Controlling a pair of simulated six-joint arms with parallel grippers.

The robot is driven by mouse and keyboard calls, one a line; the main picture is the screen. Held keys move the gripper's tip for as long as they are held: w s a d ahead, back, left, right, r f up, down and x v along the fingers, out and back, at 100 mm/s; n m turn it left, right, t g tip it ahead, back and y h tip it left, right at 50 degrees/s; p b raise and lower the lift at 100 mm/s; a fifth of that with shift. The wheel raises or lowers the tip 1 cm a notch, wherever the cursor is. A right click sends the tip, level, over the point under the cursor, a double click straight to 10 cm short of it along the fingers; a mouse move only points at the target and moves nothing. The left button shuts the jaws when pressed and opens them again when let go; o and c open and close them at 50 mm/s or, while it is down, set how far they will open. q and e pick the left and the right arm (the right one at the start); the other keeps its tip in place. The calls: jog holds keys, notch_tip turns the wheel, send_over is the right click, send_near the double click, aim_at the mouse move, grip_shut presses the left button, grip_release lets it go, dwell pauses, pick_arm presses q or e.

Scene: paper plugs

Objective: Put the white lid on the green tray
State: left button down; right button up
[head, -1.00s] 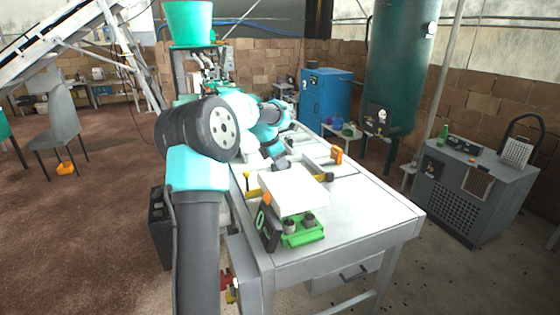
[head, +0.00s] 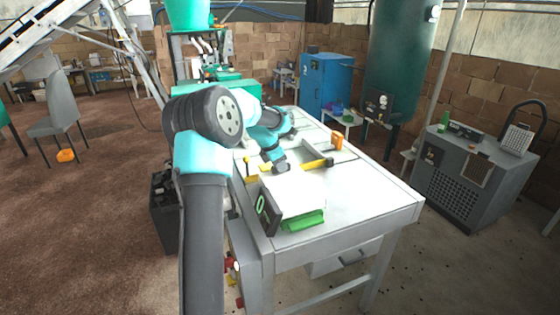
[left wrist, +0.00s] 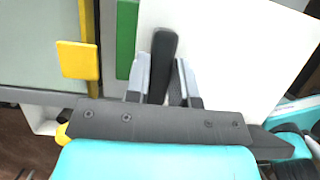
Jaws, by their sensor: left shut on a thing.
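The white lid (head: 300,189) is over the green tray (head: 304,221), whose front edge shows below it in the head view. I cannot tell whether the lid rests on it or hovers just above. My left gripper (head: 281,168) is at the lid's far edge. In the left wrist view my left gripper (left wrist: 163,72) is shut on the lid's dark handle, with the white lid (left wrist: 235,45) behind the fingers. A green strip of the tray (left wrist: 126,38) shows at the lid's left edge. The tray's contents are hidden. My right gripper is out of view.
A black device with green digits (head: 266,211) stands close at the left of the tray. A yellow and black bar (head: 318,163) and an orange block (head: 337,141) lie farther back on the white table (head: 365,195). The table's right part is clear.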

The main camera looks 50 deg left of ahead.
pick_arm(q)
jog(key=shift+f, duration=0.3)
jog(key=shift+f, duration=0.55)
dwell(1.0)
jog(key=c, duration=0.9)
grip_release()
jog(key=v, duration=1.7)
jog(key=shift+s+r, duration=0.1)
jog(key=shift+r, duration=0.05)
